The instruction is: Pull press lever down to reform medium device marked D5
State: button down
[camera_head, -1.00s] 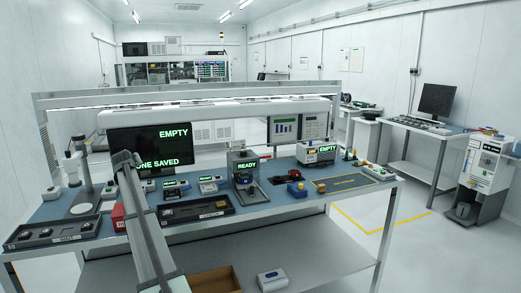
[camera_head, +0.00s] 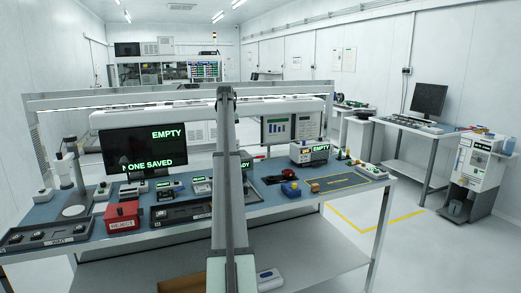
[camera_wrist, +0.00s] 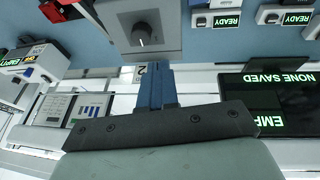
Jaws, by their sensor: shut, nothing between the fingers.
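My gripper (camera_wrist: 154,72) is shut and empty in the wrist view, with its fingers pointing at a grey box-shaped unit (camera_wrist: 172,42) that carries a black dial. I cannot tell whether the fingertips touch this unit. In the head view my arm covers the middle of the bench, and only the end of a green READY display (camera_head: 247,165) shows beside it. No press lever can be made out clearly. No D5 mark is readable, so I cannot tell which device bears it.
A red REJECT box (camera_head: 122,217) and a dark WAIT tray (camera_head: 22,245) stand at the bench's front left. A monitor (camera_head: 130,150) reads EMPTY and NONE SAVED.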

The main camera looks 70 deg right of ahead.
jog(key=s+d+r+y, duration=0.1)
jog(key=s+d+r, duration=0.1)
jog(key=s, duration=0.5)
jog(key=s+d+r+y, duration=0.1)
jog(key=s+d+r, duration=0.2)
jog(key=s, duration=0.4)
jog(key=shift+d+r+g+y, duration=0.15)
jog(key=shift+r+g+y, duration=0.15)
jog(key=shift+r, duration=0.45)
jog(key=shift+f, duration=0.15)
jog(key=f, duration=1.1)
jog(key=shift+w+d+f, duration=0.1)
jog(key=shift+w+f, duration=0.1)
jog(key=shift+f, duration=0.2)
jog(key=shift+s+f, duration=0.2)
jog(key=shift+f, duration=0.6)
jog(key=shift+a+f, duration=0.1)
jog(key=shift+a, duration=0.1)
